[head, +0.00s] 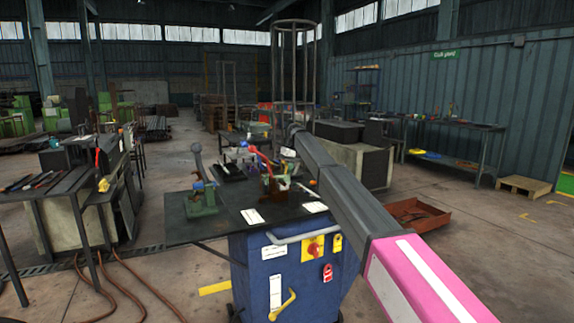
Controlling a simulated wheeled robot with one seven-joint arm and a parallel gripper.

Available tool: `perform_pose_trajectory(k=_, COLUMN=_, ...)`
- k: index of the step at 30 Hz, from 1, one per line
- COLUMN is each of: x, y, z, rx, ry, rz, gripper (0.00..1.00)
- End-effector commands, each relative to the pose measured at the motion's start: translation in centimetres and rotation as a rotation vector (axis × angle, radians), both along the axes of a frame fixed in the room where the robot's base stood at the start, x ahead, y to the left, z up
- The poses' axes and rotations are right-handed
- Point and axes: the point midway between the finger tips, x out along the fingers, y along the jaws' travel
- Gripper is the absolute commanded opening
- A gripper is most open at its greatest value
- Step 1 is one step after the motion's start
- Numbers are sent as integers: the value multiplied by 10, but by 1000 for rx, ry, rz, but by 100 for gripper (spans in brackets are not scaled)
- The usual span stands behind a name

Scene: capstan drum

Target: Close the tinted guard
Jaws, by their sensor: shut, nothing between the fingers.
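I cannot make out a tinted guard in the head view; it may be hidden behind my arm or too small to tell. A blue cabinet (250,262) with a dark worktop (232,222) stands in front of me. A brown metal fixture (275,188) sits on the worktop, with a red lever (262,158) rising beside it. A small green device (203,203) stands near the worktop's left side. My grey and pink arm crosses from the lower right over the worktop's right side. My gripper cannot be seen at its far end.
A red and yellow switch (315,247) and a grey handle bar (303,233) are on the cabinet front. A tool bench (22,190) stands left, and brown hoses (104,289) lie on the floor. A rusty tray (418,215) lies right.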

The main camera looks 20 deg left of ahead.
Motion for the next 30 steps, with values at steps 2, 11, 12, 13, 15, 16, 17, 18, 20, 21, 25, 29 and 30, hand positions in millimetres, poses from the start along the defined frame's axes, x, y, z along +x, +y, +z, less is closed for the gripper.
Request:
perform_pose_trajectory(k=2, x=3, y=-2, z=-6, rx=-3, ry=-1, rz=-3, gripper=0)
perform_pose_trajectory(k=11, x=12, y=-6, z=-13, rx=-6, ry=-10, rz=-10, gripper=0)
perform_pose_trajectory(k=12, x=13, y=-6, z=-14, rx=-6, ry=-11, rz=-10, gripper=0)
perform_pose_trajectory(k=13, x=14, y=-6, z=-14, rx=-6, ry=-11, rz=-10, gripper=0)
perform_pose_trajectory(k=15, x=15, y=-6, z=-14, rx=-6, ry=-12, rz=-11, gripper=0)
perform_pose_trajectory(k=16, x=15, y=-7, z=-15, rx=-6, ry=-12, rz=-11, gripper=0)
perform_pose_trajectory(k=17, x=15, y=-7, z=-15, rx=-6, ry=-12, rz=-11, gripper=0)
perform_pose_trajectory(k=18, x=16, y=-7, z=-14, rx=-5, ry=-11, rz=-11, gripper=0)
perform_pose_trajectory(k=20, x=15, y=-7, z=-15, rx=-5, ry=-11, rz=-11, gripper=0)
perform_pose_trajectory(k=21, x=15, y=-6, z=-15, rx=-5, ry=-11, rz=-11, gripper=0)
perform_pose_trajectory(k=25, x=14, y=-6, z=-14, rx=-5, ry=-12, rz=-10, gripper=0)
perform_pose_trajectory(k=29, x=15, y=-6, z=-8, rx=-5, ry=-12, rz=-10, gripper=0)
perform_pose_trajectory(k=30, x=15, y=-6, z=-5, rx=-4, ry=-12, rz=-11, gripper=0)
